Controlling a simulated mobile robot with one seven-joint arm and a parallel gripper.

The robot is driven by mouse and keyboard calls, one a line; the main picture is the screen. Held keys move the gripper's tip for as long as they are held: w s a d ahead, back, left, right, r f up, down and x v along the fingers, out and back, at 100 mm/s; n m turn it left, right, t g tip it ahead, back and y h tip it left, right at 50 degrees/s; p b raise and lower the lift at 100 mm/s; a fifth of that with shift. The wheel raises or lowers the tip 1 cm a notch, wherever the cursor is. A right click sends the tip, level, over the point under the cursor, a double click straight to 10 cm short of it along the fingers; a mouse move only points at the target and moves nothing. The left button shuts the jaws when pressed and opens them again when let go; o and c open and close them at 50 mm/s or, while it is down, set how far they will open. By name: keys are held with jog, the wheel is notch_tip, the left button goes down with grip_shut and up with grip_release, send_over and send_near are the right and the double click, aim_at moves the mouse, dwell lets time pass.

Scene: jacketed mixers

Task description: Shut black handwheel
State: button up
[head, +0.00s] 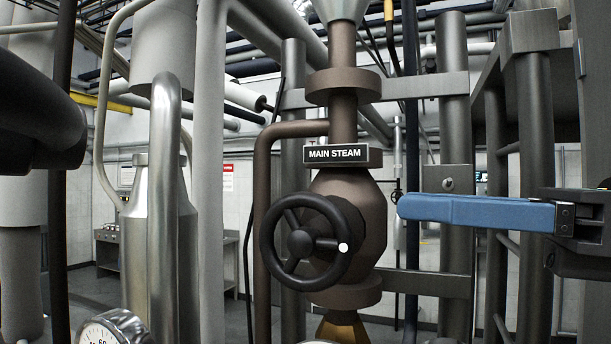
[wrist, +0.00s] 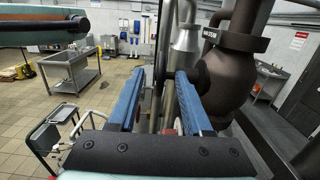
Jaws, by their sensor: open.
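The black handwheel (head: 299,243) is mounted on the front of a brown valve body (head: 371,215), under a "MAIN STEAM" sign (head: 336,154). It has spokes, a central hub and a white dot on the right side of its rim. My gripper (head: 402,207) reaches in from the right, its blue fingertip pointing left, apart from the wheel in the picture. Only one finger shows clearly there. In the wrist view my gripper (wrist: 160,73) has its two blue fingers apart. The valve body (wrist: 229,72) is right of them; the wheel cannot be made out clearly.
A brown side pipe (head: 262,190) runs left of the valve. A silver vessel (head: 160,230) and a gauge (head: 112,328) stand further left. Vertical grey posts (head: 455,130) stand behind my gripper. The wrist view shows a steel table (wrist: 70,70) and open tiled floor at left.

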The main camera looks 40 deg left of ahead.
aim_at(341, 210)
jog(key=shift+h, duration=0.3)
jog(key=p+x, duration=0.2)
jog(key=x, duration=0.3)
jog(key=p+x, duration=0.2)
jog(key=x, duration=0.3)
jog(key=shift+w+a+f, duration=0.15)
jog(key=shift+a+f, duration=0.25)
jog(key=shift+a, duration=0.45)
grip_shut()
